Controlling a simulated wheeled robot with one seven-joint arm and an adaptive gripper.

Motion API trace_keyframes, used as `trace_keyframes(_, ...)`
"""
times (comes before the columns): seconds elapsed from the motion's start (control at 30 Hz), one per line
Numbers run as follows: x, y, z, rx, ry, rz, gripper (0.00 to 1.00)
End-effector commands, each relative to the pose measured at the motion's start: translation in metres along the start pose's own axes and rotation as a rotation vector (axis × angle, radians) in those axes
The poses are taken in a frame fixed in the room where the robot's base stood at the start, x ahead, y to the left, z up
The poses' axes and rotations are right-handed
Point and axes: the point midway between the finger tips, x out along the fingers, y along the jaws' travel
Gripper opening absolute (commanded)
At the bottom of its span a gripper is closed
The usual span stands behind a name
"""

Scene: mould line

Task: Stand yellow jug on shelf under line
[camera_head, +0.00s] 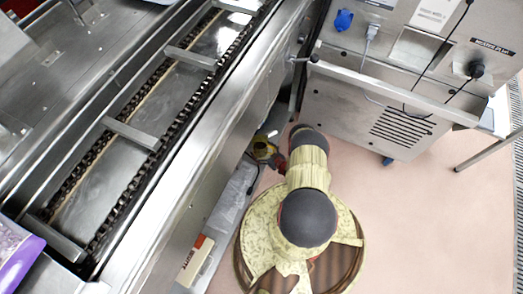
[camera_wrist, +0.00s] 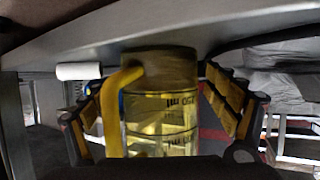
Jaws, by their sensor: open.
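The yellow jug (camera_wrist: 160,125) stands upright in the wrist view, clear-walled with yellowish contents, black measuring marks, a yellow handle on its left and a dull brownish top. My gripper (camera_wrist: 158,90) is open, with one yellow-padded finger on each side of the jug. I cannot tell whether either finger touches it. In the head view my gripper (camera_head: 265,152) is small and low beside the line (camera_head: 205,130), and I cannot make out the jug there. The shelf under the line (camera_head: 222,226) shows as a narrow strip along the line's right side. The jug's base is hidden in the wrist view.
A grey metal edge (camera_wrist: 150,38) runs just above the jug. A white roll-like thing (camera_wrist: 78,72) is at left, and pale wrapped bags (camera_wrist: 285,65) are at right. A box (camera_head: 196,262) lies by the shelf. A steel machine (camera_head: 385,90) stands at the upper right; floor is clear below it.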

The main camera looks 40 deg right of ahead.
Motion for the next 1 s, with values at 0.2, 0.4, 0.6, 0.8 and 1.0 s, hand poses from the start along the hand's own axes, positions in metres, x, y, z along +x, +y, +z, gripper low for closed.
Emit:
trace_keyframes(0.2,-0.019,0.001,-0.003,0.003,-0.002,0.003,0.87)
trace_keyframes(0.4,-0.062,0.002,-0.005,0.005,-0.001,0.005,0.87)
trace_keyframes(0.6,-0.098,0.002,-0.005,0.001,0.001,0.004,0.87)
trace_keyframes(0.8,-0.117,0.001,-0.003,0.002,0.0,0.002,0.87)
trace_keyframes(1.0,-0.121,-0.001,-0.002,0.0,0.0,-0.001,0.87)
